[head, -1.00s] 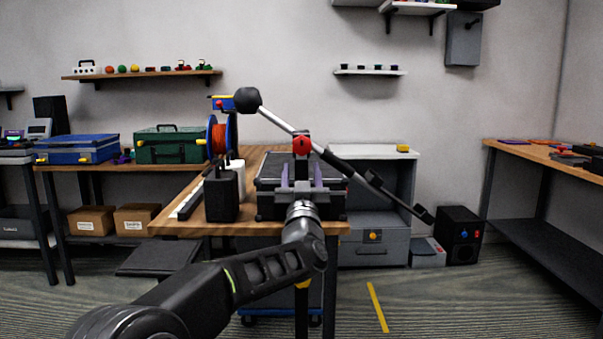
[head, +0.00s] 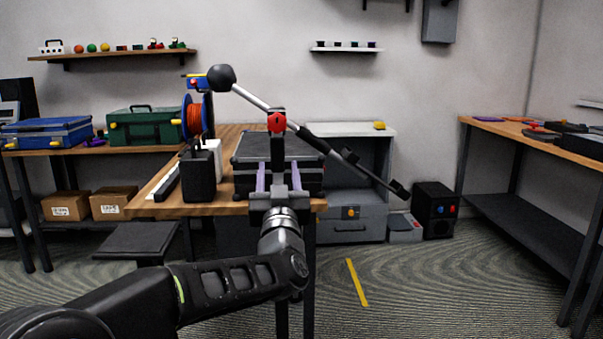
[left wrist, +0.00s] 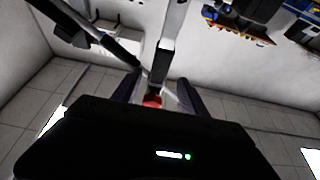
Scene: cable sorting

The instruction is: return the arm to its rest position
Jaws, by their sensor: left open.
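My left arm comes in from the lower left of the head view. My left gripper (head: 279,168) points away from me, its two purple-grey fingers spread apart, with nothing seen gripped. A jointed stand arm with a red knob (head: 277,122), a black ball end (head: 221,77) and a long dark rod (head: 352,160) rises just beyond the fingers. In the left wrist view the fingers (left wrist: 158,90) are apart, and the red knob (left wrist: 152,101) and a grey post (left wrist: 163,62) show between them. I cannot tell whether they touch. My right gripper is not seen.
The wooden workbench (head: 150,208) holds a black case (head: 248,150), a dark container (head: 198,178) and an orange cable reel (head: 194,117). A grey cabinet (head: 350,225) stands behind. Another bench (head: 480,124) is at right. The floor between is clear, with a yellow strip (head: 357,282).

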